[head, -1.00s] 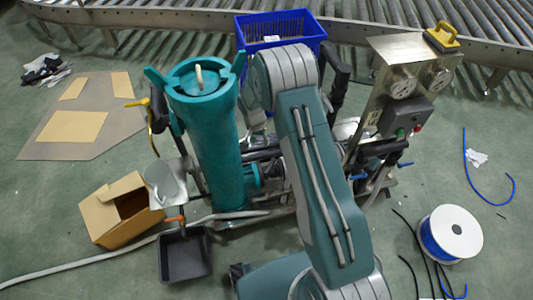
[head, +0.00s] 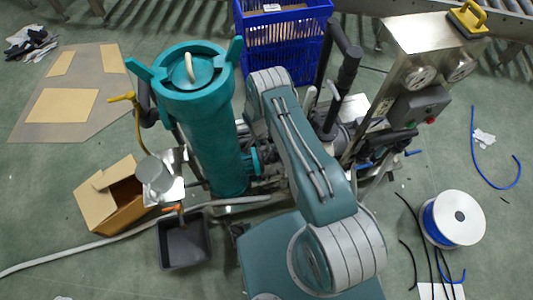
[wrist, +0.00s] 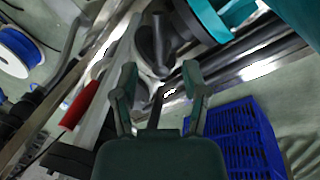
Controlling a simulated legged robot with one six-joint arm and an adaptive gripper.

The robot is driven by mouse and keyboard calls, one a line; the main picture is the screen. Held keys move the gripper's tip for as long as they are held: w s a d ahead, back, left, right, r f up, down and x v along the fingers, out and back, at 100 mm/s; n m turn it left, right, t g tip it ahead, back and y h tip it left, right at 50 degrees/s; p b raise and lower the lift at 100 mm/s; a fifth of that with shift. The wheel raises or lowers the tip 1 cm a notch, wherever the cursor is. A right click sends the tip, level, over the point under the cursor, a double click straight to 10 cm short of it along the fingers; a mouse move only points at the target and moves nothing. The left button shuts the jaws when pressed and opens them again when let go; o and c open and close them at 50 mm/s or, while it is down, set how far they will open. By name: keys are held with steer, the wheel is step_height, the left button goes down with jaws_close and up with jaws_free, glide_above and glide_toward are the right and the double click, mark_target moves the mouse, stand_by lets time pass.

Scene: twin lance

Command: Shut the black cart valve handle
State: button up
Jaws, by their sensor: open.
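In the wrist view my gripper (wrist: 160,85) is open, with its two green fingers apart and nothing clearly held. A dark, rounded lever (wrist: 157,42) stands just beyond the fingertips, near the middle of the picture. It looks like the black valve handle, but I cannot be sure. A thin dark bar shows between the fingers; whether it belongs to the same valve is unclear. In the head view the cart carries a teal cylinder (head: 215,135) and a metal control panel (head: 415,65). My arm hides its middle, and my gripper is out of sight there.
A red grip (wrist: 78,105) lies left of the fingers in the wrist view. A blue crate (head: 285,45) stands behind the cart. A cardboard box (head: 110,200), a black tray (head: 184,240) and a cable spool (head: 455,218) are on the floor around it.

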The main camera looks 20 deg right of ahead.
mark_target(267, 156)
steer(key=f, duration=0.2)
steer(key=d+f, duration=0.1)
steer(key=f, duration=0.1)
steer(key=s+f, duration=0.1)
steer(key=f, duration=0.2)
steer(key=shift+d+f, duration=0.1)
steer(key=shift+d, duration=0.05)
jaws_close()
